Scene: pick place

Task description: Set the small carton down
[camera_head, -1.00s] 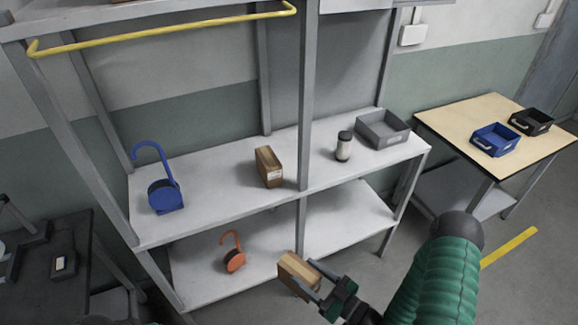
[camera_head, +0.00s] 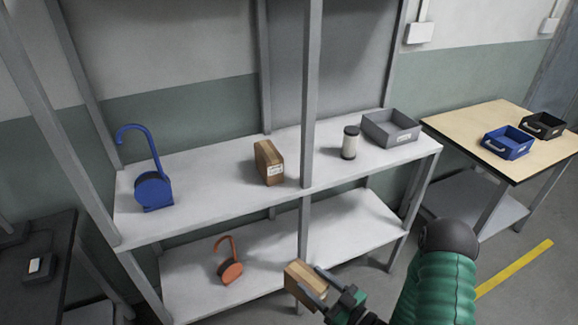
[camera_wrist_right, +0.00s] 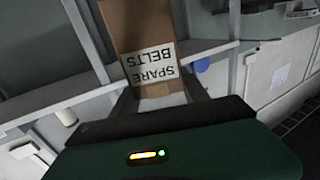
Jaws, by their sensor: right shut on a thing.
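The small carton (camera_head: 303,283) is brown cardboard. My right gripper (camera_head: 322,291) is shut on it and holds it in the air in front of the shelf unit's lower shelf. In the right wrist view the carton (camera_wrist_right: 143,40) is between the fingers, and its white label reads "SPARE BELTS" upside down. A similar brown carton (camera_head: 268,162) with a white label stands upright on the upper white shelf (camera_head: 215,190), left of the middle post. My left gripper is not in view.
On the upper shelf stand a blue hooked object (camera_head: 152,187), a dark-capped jar (camera_head: 350,143) and a grey bin (camera_head: 390,130). An orange hooked object (camera_head: 230,268) is on the lower shelf (camera_head: 345,228). The middle post (camera_head: 309,100) divides the unit. A table (camera_head: 470,125) with bins is at right.

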